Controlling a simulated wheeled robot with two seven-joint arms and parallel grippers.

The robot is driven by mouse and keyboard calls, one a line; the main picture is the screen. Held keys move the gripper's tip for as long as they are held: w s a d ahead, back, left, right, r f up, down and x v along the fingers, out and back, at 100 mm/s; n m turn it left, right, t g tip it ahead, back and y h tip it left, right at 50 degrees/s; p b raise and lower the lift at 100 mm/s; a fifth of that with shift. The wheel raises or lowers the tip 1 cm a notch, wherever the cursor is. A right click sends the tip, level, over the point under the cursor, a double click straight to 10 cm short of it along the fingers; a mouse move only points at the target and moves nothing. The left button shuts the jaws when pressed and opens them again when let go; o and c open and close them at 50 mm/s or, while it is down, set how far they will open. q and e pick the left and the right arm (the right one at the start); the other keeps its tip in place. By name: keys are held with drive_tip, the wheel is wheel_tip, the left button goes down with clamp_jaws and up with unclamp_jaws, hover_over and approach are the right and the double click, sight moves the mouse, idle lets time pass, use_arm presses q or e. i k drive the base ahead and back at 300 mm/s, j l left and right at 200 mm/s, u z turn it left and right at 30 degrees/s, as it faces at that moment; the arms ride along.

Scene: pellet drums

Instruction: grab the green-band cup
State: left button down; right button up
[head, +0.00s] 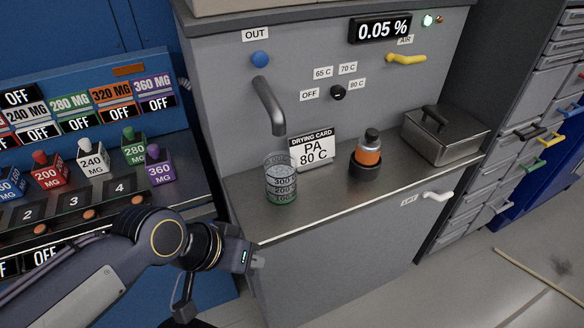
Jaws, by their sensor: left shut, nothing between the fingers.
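The cup (281,183) is clear, with black graduation marks and a green tint around its lower part. It stands upright on the steel counter, below the spout and near the front edge. My left gripper (257,263) is shut and empty, in front of the counter, below and to the left of the cup in the picture. It is apart from the cup. My right gripper is not in view.
A grey spout (269,106) hangs above the cup. A drying card (312,152) stands behind it to the right. An orange-banded bottle (368,150) sits in a dark holder further right, before a lidded metal box (445,136). Colored weights (92,160) stand on the left.

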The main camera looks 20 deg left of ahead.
sight(280, 167)
drive_tip(key=k+j+u, duration=0.1)
drive_tip(key=j+u, duration=0.7)
drive_tip(key=u, duration=0.2)
drive_tip(key=k+j, duration=0.05)
